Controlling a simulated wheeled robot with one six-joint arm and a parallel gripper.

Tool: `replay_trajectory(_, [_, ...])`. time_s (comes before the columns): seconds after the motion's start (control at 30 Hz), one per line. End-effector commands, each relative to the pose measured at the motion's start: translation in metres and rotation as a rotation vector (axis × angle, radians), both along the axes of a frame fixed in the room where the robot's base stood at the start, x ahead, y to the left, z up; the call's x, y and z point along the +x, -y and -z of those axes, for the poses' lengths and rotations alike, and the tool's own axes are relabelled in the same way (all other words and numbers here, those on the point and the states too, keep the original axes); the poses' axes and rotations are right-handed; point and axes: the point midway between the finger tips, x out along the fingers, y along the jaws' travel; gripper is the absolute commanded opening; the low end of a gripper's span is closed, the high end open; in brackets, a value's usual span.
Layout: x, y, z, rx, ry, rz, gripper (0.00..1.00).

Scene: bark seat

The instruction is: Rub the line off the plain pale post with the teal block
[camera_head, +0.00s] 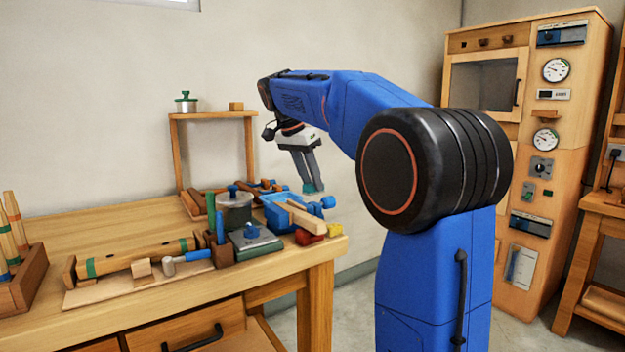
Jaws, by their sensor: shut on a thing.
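My gripper (311,181) points down above the right end of the workbench, shut on the teal block (314,188). Only a small part of the block shows at the fingertips. Below it, a plain pale wooden post (303,218) lies at a slant in a blue vise (278,213). The block appears above the post in the picture; I cannot tell the exact gap. No line on the post can be made out at this size.
A grey lidded pot (235,212), a green-grey box (256,244) and red and yellow blocks (309,237) crowd around the vise. A small wooden shelf (213,115) stands behind. A banded roller (132,256) and a hammer (187,261) lie farther left.

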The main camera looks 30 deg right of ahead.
Motion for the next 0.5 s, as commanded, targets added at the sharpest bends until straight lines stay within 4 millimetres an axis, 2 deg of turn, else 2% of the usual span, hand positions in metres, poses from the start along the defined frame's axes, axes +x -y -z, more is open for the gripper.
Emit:
replay_trajectory(0.1, [-0.014,-0.005,-0.009,-0.015,-0.009,0.097,0.1])
replay_trajectory(0.23, [-0.021,-0.007,-0.012,-0.024,-0.013,0.151,0.1])
replay_trajectory(0.5, [-0.024,-0.007,0.005,-0.025,-0.015,0.158,0.1])
